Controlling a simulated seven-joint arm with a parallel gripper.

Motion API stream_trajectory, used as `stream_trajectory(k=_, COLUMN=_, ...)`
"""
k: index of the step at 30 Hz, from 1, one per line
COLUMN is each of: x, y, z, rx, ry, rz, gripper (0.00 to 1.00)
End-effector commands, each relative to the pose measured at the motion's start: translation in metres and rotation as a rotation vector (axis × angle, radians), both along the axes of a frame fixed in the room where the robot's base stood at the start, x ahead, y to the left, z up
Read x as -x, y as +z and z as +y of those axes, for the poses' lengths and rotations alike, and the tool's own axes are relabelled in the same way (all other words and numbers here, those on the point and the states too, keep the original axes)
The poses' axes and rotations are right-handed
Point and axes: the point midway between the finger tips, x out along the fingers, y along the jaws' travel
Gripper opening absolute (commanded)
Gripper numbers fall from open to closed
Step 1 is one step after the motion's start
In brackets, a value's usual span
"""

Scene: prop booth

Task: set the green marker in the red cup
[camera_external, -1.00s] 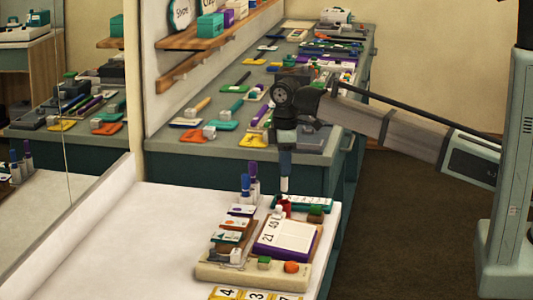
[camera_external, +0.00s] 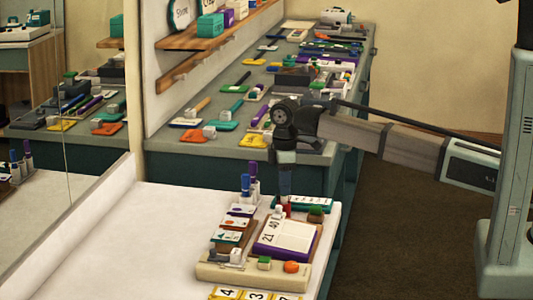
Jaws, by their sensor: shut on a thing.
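My gripper (camera_external: 285,190) points down over the back part of the white table. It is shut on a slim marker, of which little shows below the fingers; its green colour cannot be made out. The small red cup (camera_external: 288,208) stands directly below the gripper, behind the purple-framed calendar board. The marker's lower end is at or just above the cup; I cannot tell whether it is inside.
Blue and purple markers (camera_external: 246,186) stand upright left of the gripper. A teal-edged strip (camera_external: 305,203) lies behind the cup. The white table's left side is clear.

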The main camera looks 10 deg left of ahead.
Motion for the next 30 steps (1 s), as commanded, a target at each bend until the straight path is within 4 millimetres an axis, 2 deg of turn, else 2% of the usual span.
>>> stream_trajectory(k=7, x=0.000, y=0.000, z=0.000, rx=0.000, ry=0.000, rz=0.000, gripper=0.00)
stream_trajectory(k=8, x=0.000, y=0.000, z=0.000, rx=0.000, ry=0.000, rz=0.000, gripper=0.24)
stream_trajectory(k=16, x=0.000, y=0.000, z=0.000, rx=0.000, ry=0.000, rz=0.000, gripper=0.50)
stream_trajectory(k=25, x=0.000, y=0.002, z=0.000, rx=0.000, ry=0.000, rz=0.000, gripper=0.51)
stream_trajectory(k=30, x=0.000, y=0.016, z=0.001, rx=-0.001, ry=0.000, rz=-0.001, gripper=0.51)
